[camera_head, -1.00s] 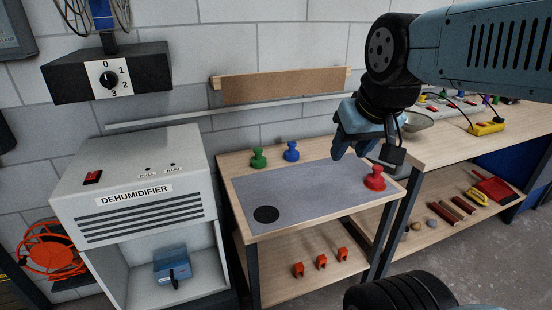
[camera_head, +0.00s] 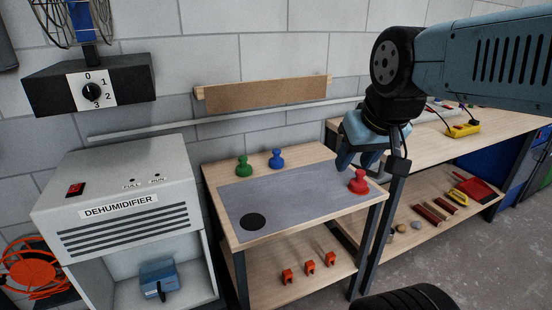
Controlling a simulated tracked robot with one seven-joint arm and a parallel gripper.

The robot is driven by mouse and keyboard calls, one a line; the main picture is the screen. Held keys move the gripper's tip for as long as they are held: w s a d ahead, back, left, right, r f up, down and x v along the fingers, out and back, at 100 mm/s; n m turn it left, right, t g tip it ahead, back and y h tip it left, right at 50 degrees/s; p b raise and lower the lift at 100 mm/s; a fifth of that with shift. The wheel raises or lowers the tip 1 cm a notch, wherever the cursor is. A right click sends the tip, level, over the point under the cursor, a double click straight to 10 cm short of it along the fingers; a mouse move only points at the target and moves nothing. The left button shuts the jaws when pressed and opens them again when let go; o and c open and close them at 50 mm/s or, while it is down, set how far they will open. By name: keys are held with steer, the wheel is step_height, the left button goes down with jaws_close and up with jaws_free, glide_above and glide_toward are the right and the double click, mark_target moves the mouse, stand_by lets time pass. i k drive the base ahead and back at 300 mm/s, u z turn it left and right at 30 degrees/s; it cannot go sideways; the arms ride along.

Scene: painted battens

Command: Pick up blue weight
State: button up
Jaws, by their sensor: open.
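The blue weight (camera_head: 276,159) stands upright near the back edge of the small wooden table, just behind the grey mat (camera_head: 290,198). A green weight (camera_head: 243,167) stands to its left, and a red weight (camera_head: 358,182) stands on the right end of the mat. My gripper (camera_head: 350,165) is open, with its fingers pointing down over the right side of the table, close to the red weight in the picture. It is well to the right of the blue weight and apart from it. Nothing shows between its fingers, though the far finger is partly hidden.
A black disc (camera_head: 253,222) marks the mat's front left. A dehumidifier (camera_head: 119,205) stands close at the table's left. A long bench (camera_head: 455,146) lies at right. Orange clips (camera_head: 309,267) lie on the lower shelf. Space above the table around the blue weight is clear.

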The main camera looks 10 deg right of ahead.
mark_target(275, 163)
steer(key=i, duration=0.85)
steer(key=u, duration=0.05)
